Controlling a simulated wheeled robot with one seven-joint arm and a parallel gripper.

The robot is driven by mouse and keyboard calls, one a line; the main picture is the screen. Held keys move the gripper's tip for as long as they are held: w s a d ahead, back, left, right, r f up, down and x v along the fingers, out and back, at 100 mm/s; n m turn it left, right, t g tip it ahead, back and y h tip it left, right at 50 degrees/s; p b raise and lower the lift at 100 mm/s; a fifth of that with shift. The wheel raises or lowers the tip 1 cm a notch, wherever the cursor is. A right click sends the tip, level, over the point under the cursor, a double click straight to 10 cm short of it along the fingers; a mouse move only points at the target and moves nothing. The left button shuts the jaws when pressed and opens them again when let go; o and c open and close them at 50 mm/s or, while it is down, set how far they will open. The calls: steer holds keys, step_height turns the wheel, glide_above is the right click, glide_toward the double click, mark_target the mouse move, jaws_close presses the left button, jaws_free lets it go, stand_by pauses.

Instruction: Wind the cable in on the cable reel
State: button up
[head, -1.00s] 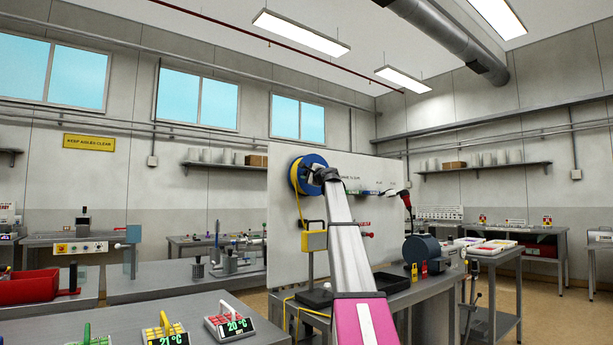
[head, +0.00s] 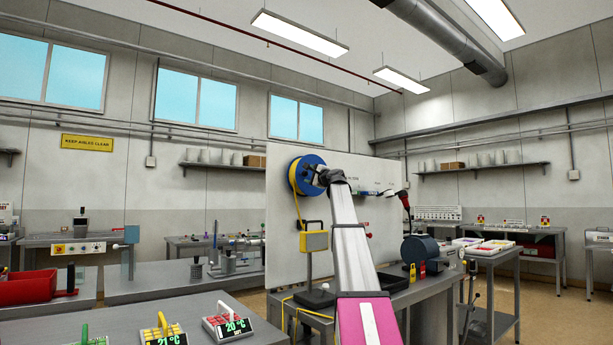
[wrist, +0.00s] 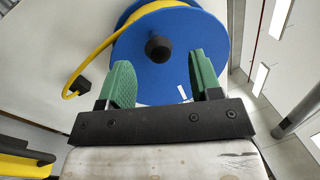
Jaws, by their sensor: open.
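The cable reel (head: 297,183) is a blue disc with yellow cable, mounted on the white board. In the wrist view the reel (wrist: 205,38) fills the top, with a black knob (wrist: 158,49) standing out from its face. Yellow cable (wrist: 85,62) leaves its left side and curves down past a black block. My gripper (wrist: 160,63) is open. Its green fingers stand left and right of the knob, with a gap on each side; I cannot tell how deep the knob sits between them. In the head view my arm's end hides the reel's right part.
A yellow box (head: 314,241) on a stand is below the reel, and loose yellow cable (head: 288,302) lies at the bench's left edge. A red-and-black tool (head: 404,200) hangs right of my arm. A dark drum-shaped machine (head: 420,249) stands on the bench.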

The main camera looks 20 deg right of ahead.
steer(key=v, duration=0.6)
steer(key=shift+s, duration=0.2)
steer(key=shift+s+d, duration=0.1)
steer(key=shift+d, duration=0.05)
